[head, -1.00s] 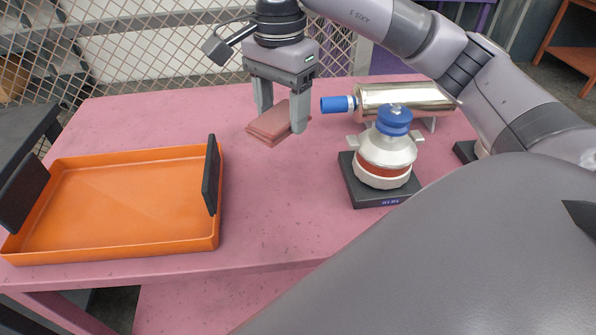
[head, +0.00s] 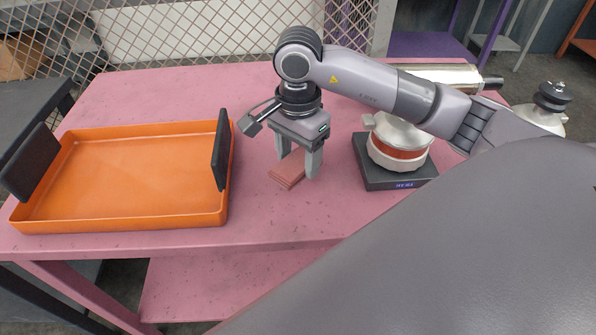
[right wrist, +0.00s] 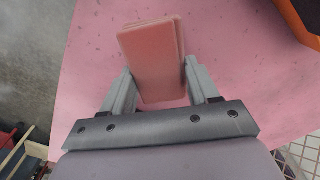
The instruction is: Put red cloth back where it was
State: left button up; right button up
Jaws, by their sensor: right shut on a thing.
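The red cloth (head: 287,174) is a folded, flat, pinkish-red stack. My right gripper (head: 298,165) points down over the middle of the pink table and is shut on the cloth, with one finger on each side. The cloth is low over the table top; I cannot tell whether it touches it. In the right wrist view the cloth (right wrist: 150,55) lies between the two fingertips (right wrist: 157,80) and reaches out past them. My left gripper is not in view.
An orange tray (head: 120,218) with black upright end plates stands on the pink table (head: 160,90), left of the cloth. A dark base (head: 388,180) with a white and red part stands to the right. A metal cylinder (head: 445,75) lies behind. Table front is clear.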

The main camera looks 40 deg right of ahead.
aim_at(298, 174)
jog(key=shift+f, duration=2.3)
jog(key=shift+f, duration=0.2)
jog(key=o, duration=1)
notch_tip(298, 174, up, 12)
jog(key=shift+r, duration=0.25)
